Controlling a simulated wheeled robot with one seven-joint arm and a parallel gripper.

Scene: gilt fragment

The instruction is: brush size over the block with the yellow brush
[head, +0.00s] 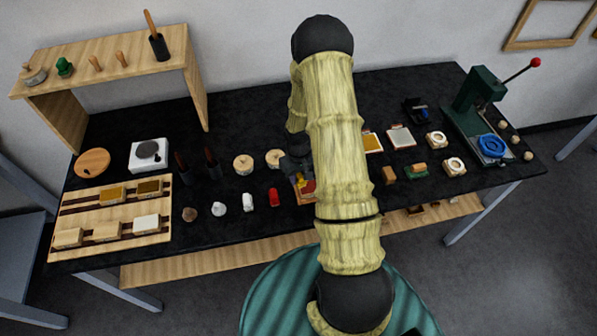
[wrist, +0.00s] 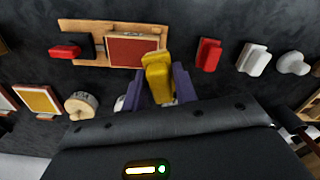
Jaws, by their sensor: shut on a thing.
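My gripper (wrist: 158,84) is shut on the yellow brush (wrist: 157,75), with its two purple fingers on either side. The block has a dark red top face (wrist: 131,51) and sits on a pale wooden board (wrist: 98,27). In the wrist view the brush's far end overlaps the block's right edge. I cannot tell whether it touches. In the head view my gripper (head: 297,168) is over the block (head: 308,187), with the yellow brush (head: 301,181) beneath it. My arm hides part of the block and board there.
A red piece (head: 273,197) and a white piece (head: 248,202) stand left of the block. Wooden discs (head: 243,164) lie behind. A rack of blocks (head: 110,215) is at the left, a green press (head: 478,110) at the right. The black tabletop (head: 240,125) has free room at the back.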

